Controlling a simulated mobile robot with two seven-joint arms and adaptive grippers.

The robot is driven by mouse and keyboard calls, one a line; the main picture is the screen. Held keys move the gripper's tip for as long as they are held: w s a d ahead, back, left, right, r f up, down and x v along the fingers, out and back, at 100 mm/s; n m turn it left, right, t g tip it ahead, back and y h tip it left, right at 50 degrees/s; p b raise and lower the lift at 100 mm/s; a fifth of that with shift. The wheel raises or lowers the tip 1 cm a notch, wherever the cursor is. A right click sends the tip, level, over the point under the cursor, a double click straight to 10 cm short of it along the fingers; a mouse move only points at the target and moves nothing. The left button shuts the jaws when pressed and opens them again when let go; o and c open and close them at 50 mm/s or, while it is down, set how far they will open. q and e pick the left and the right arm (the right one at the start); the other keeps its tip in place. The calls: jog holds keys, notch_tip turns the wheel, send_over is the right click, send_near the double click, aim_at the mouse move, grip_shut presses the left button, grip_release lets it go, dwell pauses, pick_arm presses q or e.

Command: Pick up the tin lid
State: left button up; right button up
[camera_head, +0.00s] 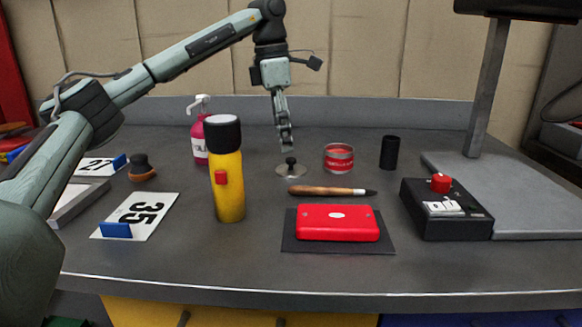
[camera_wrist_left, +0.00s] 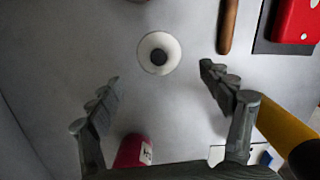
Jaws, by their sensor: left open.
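The tin lid (camera_head: 291,169) is a small pale disc with a dark knob, lying flat on the grey bench near the middle. In the left wrist view the lid (camera_wrist_left: 159,54) is a pale round with its dark knob in the centre. My left gripper (camera_head: 287,147) hangs just above the lid, pointing down. In the left wrist view its two fingers (camera_wrist_left: 160,95) are spread wide with nothing between them, and the lid lies a little beyond the tips, roughly centred. A red tin (camera_head: 339,158) stands right of the lid. My right gripper is not in view.
A wooden-handled tool (camera_head: 329,190) lies in front of the lid. A red case (camera_head: 338,223) sits on a dark mat. A yellow flask (camera_head: 228,180) and a pink pump bottle (camera_head: 200,140) stand left. A black cylinder (camera_head: 390,152) and a black box (camera_head: 443,212) are right.

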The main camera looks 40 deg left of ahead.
aim_at(289, 159)
pick_arm(q)
jog(key=f, duration=0.3)
jog(key=d+f, duration=0.1)
jog(key=f, duration=0.1)
jog(key=shift+w+f, duration=0.2)
jog(key=shift+w, duration=0.2)
grip_shut()
